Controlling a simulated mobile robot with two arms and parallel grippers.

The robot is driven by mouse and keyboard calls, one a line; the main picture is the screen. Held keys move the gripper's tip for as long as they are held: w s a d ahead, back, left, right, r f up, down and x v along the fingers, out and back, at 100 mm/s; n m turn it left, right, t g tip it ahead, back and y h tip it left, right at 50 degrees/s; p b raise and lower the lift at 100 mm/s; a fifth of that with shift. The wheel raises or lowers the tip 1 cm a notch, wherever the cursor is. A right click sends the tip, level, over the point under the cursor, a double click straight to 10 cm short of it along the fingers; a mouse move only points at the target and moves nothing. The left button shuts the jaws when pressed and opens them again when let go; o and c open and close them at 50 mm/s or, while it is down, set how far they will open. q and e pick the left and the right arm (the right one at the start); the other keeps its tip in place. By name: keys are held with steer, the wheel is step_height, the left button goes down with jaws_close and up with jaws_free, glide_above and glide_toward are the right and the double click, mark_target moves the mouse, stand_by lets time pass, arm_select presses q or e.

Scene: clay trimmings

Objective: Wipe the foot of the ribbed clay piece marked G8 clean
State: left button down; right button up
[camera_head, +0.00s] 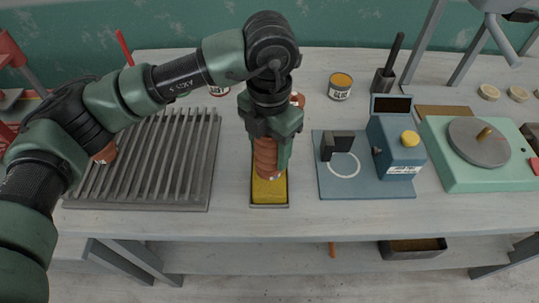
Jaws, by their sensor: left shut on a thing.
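My left gripper (271,142) points down and is shut on a ribbed reddish-brown clay piece (267,158). It holds the piece upright over a yellow sponge (269,191) in a shallow dark tray (269,206). The foot of the piece is at the sponge; I cannot tell whether it touches or hovers just above. No G8 mark can be read on it from here. My right gripper is not in view.
A slatted rack (160,160) lies left, with another clay piece (105,153) partly behind my arm. Right of the sponge stand a blue device (397,147) on a mat with a white ring, and a green turntable unit (460,180). A labelled can (340,87) stands behind.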

arm_select(q)
steer(key=shift+w+b, duration=0.7)
steer(key=shift+w, duration=1.95)
step_height(320, 180, up, 7)
steer(key=p, duration=0.3)
